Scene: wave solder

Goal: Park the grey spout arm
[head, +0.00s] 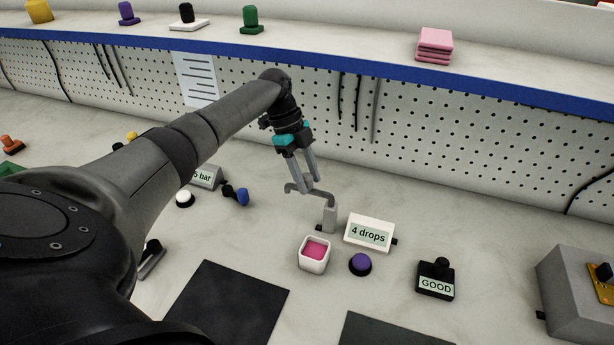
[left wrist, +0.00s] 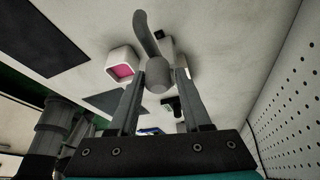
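The grey spout arm (head: 318,193) sits on a short grey post (head: 330,217) on the bench and reaches left from it, with a bent free end. The white square cup with pink contents (head: 314,254) stands in front of the post. My left gripper (head: 303,178) points down above the spout arm's free end, fingers apart. In the left wrist view, the spout arm's rounded grey part (left wrist: 158,75) shows between the two fingertips (left wrist: 160,72). I cannot tell whether either finger touches it. My right gripper is not in view.
A "4 drops" sign (head: 369,233) stands right of the post. A purple button (head: 360,264) and a black "GOOD" stamp (head: 435,279) are in front. A pegboard wall (head: 420,130) rises behind under a blue-edged shelf (head: 350,66). Dark mats (head: 228,305) lie nearer me.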

